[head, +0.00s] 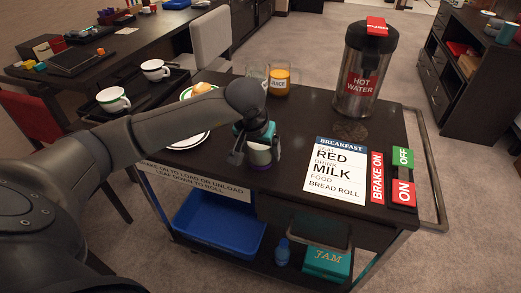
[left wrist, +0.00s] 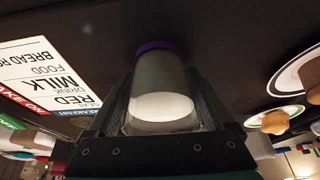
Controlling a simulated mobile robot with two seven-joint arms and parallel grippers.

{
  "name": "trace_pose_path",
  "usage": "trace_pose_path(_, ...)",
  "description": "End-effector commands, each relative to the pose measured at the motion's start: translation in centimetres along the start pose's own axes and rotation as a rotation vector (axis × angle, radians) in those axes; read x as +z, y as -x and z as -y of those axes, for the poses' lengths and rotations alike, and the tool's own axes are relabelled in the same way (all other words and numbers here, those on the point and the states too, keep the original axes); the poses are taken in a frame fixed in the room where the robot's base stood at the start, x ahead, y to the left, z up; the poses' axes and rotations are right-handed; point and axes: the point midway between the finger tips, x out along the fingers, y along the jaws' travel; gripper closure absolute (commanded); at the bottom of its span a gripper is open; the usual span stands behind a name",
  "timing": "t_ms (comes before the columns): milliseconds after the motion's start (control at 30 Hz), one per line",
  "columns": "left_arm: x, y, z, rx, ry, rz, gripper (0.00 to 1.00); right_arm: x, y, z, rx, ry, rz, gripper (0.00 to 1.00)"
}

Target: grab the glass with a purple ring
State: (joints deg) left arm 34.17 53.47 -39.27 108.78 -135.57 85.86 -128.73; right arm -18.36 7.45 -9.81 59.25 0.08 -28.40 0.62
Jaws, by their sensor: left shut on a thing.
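The glass with a purple ring (head: 262,157) stands on the dark cart top, in front of the plate and left of the breakfast card. In the left wrist view the glass (left wrist: 158,85) lies between the two fingers, with its purple ring at the end by the cart top and something white showing inside. My left gripper (head: 256,148) is shut on the glass from above; the hand hides part of it in the head view. My right gripper is not in view.
A plate with bread rolls (head: 186,139) is partly behind my left arm. A juice glass (head: 279,80) and a hot water urn (head: 362,75) stand at the back. A breakfast card (head: 337,170) and brake signs (head: 377,178) lie to the right. A blue bin (head: 215,228) is below.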

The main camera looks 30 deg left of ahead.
Motion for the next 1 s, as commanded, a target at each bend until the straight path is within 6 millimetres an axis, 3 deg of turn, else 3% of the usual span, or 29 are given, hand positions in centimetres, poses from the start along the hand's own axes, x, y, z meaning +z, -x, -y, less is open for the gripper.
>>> trace_pose_path(33, 0.0, 0.0, 0.0, -0.001, 0.0, -0.001, 0.64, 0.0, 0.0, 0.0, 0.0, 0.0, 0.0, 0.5)
trace_pose_path(367, 0.0, 0.0, 0.0, -0.001, 0.0, -0.001, 1.0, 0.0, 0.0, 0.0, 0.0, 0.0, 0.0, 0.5)
trace_pose_path(1000, -0.6, 1.2, 0.0, 0.0, 0.0, -0.006, 1.0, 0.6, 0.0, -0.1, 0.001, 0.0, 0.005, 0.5)
